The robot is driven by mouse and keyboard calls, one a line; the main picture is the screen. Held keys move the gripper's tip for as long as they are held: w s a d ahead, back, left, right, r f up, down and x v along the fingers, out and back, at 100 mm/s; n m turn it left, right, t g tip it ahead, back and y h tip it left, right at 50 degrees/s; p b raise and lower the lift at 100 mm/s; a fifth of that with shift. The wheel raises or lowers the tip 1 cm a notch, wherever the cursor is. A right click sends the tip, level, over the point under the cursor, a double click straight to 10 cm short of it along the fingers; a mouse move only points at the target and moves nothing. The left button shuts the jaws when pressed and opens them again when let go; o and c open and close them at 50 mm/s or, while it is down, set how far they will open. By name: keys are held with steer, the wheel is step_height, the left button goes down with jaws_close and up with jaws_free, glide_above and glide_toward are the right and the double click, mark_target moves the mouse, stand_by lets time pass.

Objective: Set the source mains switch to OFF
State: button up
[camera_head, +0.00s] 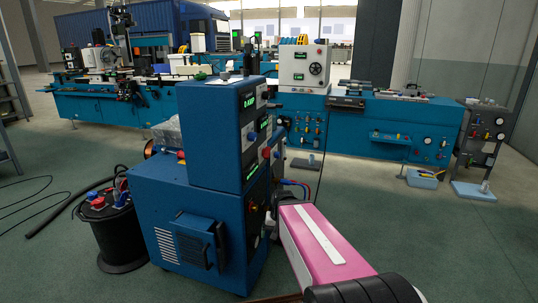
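The blue welding source cabinet (213,135) stands upright in the middle foreground, with lit green displays and several knobs on its narrow right-hand face. This face is seen at a steep angle. A small dark control with a reddish-orange spot (252,208) sits low on it. It may be the mains switch, but its label and position cannot be read. My pink and white arm comes in from the lower right. My gripper (273,214) is at its far end, close to the lower part of that face. Its fingers are too small and dark to make out, and contact cannot be told.
A black drum (118,235) with red and blue fittings stands left of the cabinet. Dark hoses lie on the floor at left. The long blue welder bed (415,125) runs behind, with a grey panel stand (480,140) at right. The floor (430,225) at front right is clear.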

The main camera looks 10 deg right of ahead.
steer(key=w+d+r+m+t+y, duration=0.3)
steer(key=w+r+m+t+y, duration=0.15)
steer(key=w+r+m, duration=0.55)
steer(key=m+t+y, duration=0.4)
steer(key=m+t, duration=0.1)
steer(key=m, duration=0.1)
glide_toward(266, 153)
steer(key=d+x, duration=0.1)
steer(key=x, duration=0.7)
steer(key=shift+w+a+f, duration=0.25)
steer(key=shift+w+f, duration=0.05)
steer(key=shift+w, duration=0.4)
steer(key=shift+c, duration=0.3)
steer(key=c, duration=0.9)
